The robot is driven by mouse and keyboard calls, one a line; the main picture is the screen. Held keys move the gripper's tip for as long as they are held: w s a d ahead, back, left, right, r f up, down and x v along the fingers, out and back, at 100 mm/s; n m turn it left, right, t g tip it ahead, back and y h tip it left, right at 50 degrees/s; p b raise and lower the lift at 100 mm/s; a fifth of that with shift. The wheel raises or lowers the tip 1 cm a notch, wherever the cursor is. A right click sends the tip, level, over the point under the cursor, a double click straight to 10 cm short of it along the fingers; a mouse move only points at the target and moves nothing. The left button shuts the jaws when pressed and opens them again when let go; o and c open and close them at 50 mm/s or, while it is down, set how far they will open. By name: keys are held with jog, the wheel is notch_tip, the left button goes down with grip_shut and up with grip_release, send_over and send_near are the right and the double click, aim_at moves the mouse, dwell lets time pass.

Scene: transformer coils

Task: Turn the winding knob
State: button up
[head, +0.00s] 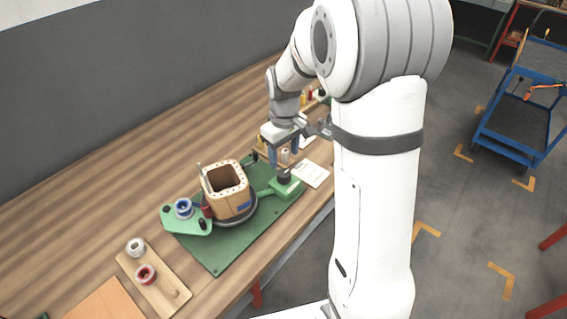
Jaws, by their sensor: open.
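A dark knob (284,175) stands on a small green box (289,188) at the right end of the green base mat (215,258). A wooden square coil former (229,201) stands on a round dark base to its left; a green arm joins that base to the box.
A green bracket with a blue spool (183,207) stands left of the former. A wooden tray (180,291) holds a white spool (135,247) and a red spool (146,274). A white sheet (311,173) lies right of the knob. Small bottles stand behind my gripper. The table's back left is clear.

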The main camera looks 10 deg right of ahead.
aim_at(284, 172)
notch_tip(284, 172, down, 8)
jog(key=shift+r, duration=0.15)
jog(key=shift+c, duration=0.4)
jog(key=c, duration=0.9)
